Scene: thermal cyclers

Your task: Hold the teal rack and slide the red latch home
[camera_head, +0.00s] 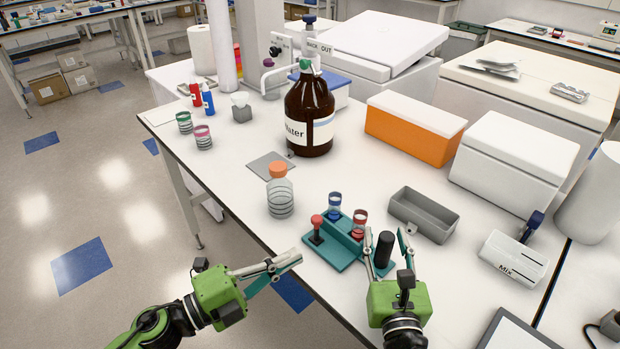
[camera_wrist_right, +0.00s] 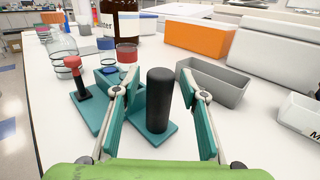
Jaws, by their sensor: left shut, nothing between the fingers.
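The teal rack (camera_head: 343,257) lies on the white table near its front edge and holds a blue-lidded jar (camera_head: 334,204) and a red-lidded jar (camera_head: 359,222). The red-knobbed latch (camera_head: 317,222) stands on a black stem at the rack's left end. A black upright handle (camera_head: 384,249) rises from the right end. My right gripper (camera_head: 385,234) is open, with one finger on each side of the handle. In the right wrist view the handle (camera_wrist_right: 160,98) stands between the fingers with gaps on both sides. My left gripper (camera_head: 296,257) is shut and empty, left of the rack by the table edge.
A clear bottle with an orange cap (camera_head: 280,190) stands behind and left of the rack. A grey open bin (camera_head: 424,215) sits close on the right. A large brown water bottle (camera_head: 310,115) and an orange box (camera_head: 410,130) stand farther back.

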